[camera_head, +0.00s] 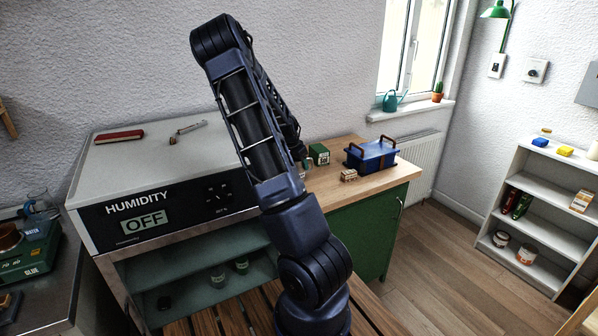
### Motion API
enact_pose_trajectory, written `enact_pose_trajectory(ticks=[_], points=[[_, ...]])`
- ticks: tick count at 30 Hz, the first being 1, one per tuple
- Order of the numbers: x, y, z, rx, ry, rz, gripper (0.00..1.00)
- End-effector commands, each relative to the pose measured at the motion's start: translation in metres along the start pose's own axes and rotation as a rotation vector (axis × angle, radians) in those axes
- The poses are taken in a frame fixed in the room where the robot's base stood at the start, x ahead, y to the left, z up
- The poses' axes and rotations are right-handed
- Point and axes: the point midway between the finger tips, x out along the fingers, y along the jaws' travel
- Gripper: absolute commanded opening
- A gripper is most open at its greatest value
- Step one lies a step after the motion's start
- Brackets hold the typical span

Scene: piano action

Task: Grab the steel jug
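I cannot make out a steel jug for certain. My arm rises through the middle of the view, bends at the top and comes down behind itself. The end of the arm, with my gripper, is mostly hidden behind my own links near the wooden counter (335,183). I cannot see its fingers clearly or whether they hold anything.
A humidity cabinet (185,232) reading OFF stands left of my arm, with a red case (119,137) on top. A blue box (370,156) and a green tin (319,154) stand on the counter. A teal watering can (391,101) is on the windowsill. Floor is clear at right before white shelves (505,225).

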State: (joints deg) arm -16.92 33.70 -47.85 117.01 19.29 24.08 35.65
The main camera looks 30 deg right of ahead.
Motion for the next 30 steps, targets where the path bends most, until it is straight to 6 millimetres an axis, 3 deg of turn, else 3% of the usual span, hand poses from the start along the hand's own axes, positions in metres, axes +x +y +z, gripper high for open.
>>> enact_pose_trajectory(ticks=[3,17,30], points=[[0.000,0.000,0.000,0.000,0.000,-0.001,0.33],[-0.005,-0.001,-0.002,0.001,0.001,-0.002,0.33],[-0.035,-0.002,-0.015,-0.001,0.001,-0.003,0.33]])
